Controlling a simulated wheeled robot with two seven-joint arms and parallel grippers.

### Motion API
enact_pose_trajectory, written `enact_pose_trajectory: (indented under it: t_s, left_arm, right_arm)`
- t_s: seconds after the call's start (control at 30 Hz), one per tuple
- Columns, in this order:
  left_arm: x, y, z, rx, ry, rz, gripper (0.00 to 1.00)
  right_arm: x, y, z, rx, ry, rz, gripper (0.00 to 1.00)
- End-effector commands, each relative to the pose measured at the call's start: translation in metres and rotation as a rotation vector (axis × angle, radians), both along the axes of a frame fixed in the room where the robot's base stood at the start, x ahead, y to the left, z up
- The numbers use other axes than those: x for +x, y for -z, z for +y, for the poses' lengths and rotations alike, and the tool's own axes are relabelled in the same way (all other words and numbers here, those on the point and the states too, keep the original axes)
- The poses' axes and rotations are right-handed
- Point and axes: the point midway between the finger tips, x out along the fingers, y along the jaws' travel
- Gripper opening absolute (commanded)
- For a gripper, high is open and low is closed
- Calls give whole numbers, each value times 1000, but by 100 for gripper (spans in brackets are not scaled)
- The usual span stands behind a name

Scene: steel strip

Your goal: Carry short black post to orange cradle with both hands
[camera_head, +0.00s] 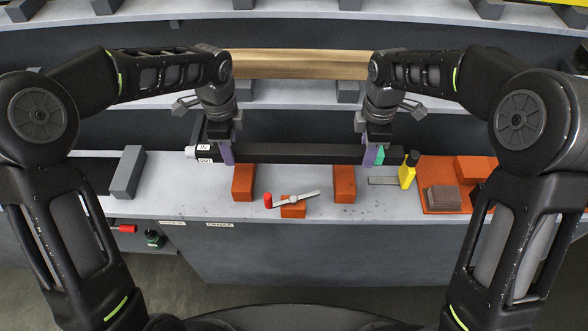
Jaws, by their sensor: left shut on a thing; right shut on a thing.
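The short black post (300,154) lies level across the front of me, with a white labelled end at its left. My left gripper (226,153) is shut on it near the left end. My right gripper (374,154) is shut on it near the right end. The orange cradle shows as two orange blocks, one at left (243,184) and one at right (344,186), directly in front of the post in the picture. I cannot tell whether the post touches them or is above or behind them.
A grey block (127,172) stands at left. A wooden beam (300,65) lies behind.

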Motion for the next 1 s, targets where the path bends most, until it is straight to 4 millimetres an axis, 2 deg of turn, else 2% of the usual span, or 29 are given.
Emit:
enact_pose_trajectory:
  t_s: [0.37,1.0]
  left_arm:
    - [1,7,-1,-1,0,-2,0]
    - [1,49,-1,-1,0,-2,0]
  right_arm:
    - [0,7,0,1,0,-2,0]
    - [0,49,0,1,0,-2,0]
